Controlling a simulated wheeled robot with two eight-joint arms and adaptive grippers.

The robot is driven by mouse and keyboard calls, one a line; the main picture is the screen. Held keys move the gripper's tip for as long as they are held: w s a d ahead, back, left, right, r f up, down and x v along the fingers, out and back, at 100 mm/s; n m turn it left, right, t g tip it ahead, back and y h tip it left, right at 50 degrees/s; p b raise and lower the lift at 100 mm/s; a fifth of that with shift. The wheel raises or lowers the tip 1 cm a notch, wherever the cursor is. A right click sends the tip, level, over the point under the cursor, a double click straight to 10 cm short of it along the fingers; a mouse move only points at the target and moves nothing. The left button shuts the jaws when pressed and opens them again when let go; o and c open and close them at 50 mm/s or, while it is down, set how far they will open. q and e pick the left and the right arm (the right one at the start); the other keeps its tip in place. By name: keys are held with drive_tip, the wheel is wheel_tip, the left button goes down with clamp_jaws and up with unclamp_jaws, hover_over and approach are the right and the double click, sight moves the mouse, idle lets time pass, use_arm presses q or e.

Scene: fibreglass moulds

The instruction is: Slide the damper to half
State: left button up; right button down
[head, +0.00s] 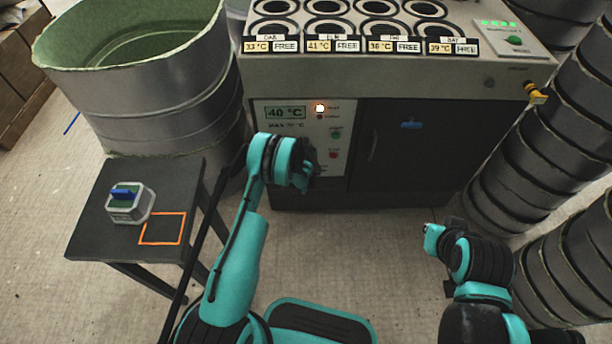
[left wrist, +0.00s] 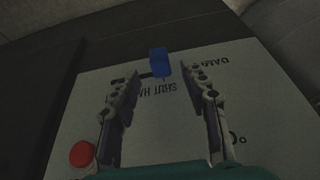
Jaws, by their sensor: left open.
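The damper's blue slider knob (left wrist: 159,62) stands out from a pale panel (left wrist: 170,130) in the left wrist view, where the panel appears upside down. A dark slot runs left from the knob. The knob is close to the word SHUT; part of the lettering beside it is hidden by a finger. My left gripper (left wrist: 159,85) is open, its fingers on either side of the knob's line, with no contact visible. In the head view my left gripper (head: 308,168) is at the oven's control panel (head: 290,112) and hides the damper. My right gripper (head: 432,238) is away from the oven; its jaws are unclear.
A red button (left wrist: 82,153) is near the left finger. The oven's dark door (head: 425,150) bears a blue piece (head: 411,124). A small table (head: 95,235) at left holds a grey device (head: 130,205) beside an orange square. Stacked drums (head: 555,150) stand at right.

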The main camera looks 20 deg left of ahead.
use_arm(q)
drive_tip(key=b+x, duration=0.1)
drive_tip(key=x, duration=0.3)
drive_tip(key=shift+f, duration=0.1)
